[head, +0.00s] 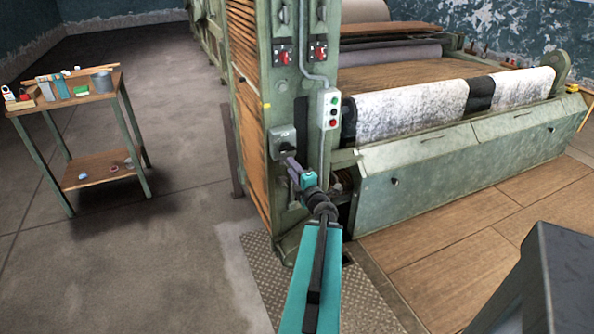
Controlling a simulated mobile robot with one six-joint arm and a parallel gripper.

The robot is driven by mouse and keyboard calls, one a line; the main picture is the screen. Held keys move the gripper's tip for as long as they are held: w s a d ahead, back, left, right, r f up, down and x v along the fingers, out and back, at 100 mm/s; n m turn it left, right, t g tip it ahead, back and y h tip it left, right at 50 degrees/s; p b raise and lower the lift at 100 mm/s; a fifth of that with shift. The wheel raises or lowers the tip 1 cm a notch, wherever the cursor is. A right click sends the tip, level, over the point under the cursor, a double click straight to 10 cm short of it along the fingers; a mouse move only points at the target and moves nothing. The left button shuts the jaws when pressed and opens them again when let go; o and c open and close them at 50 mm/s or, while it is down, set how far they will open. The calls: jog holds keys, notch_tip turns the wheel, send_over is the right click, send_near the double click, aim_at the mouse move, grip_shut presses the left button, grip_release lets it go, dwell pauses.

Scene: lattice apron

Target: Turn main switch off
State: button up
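A grey switch box (281,136) is mounted on the green end post of the machine, with a dark part low on its front; I cannot make out a label or the position of a handle. My gripper (289,160) is just below and in front of this box, at the end of my teal arm. Its fingers overlap the box's lower edge in the picture, so I cannot tell whether they touch it. The fingers are too small to show whether they are open or shut. Two red switches, the left one (284,57) and the right one (319,52), sit higher on the post.
A push-button box (329,109) with green, dark and red buttons hangs right of the gripper beside a grey conduit. The machine's green front panel (455,170) extends right. A small table (103,97) with tools stands left; the floor between is clear.

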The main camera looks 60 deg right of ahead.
jog(key=shift+s+a+r+p, duration=0.2)
jog(key=shift+s+a+p, duration=0.15)
jog(key=shift+p, duration=0.8)
jog(key=shift+p+v, duration=1.2)
jog(key=shift+p, duration=0.75)
jog(key=shift+s+f, duration=0.15)
jog(key=shift+a, duration=0.1)
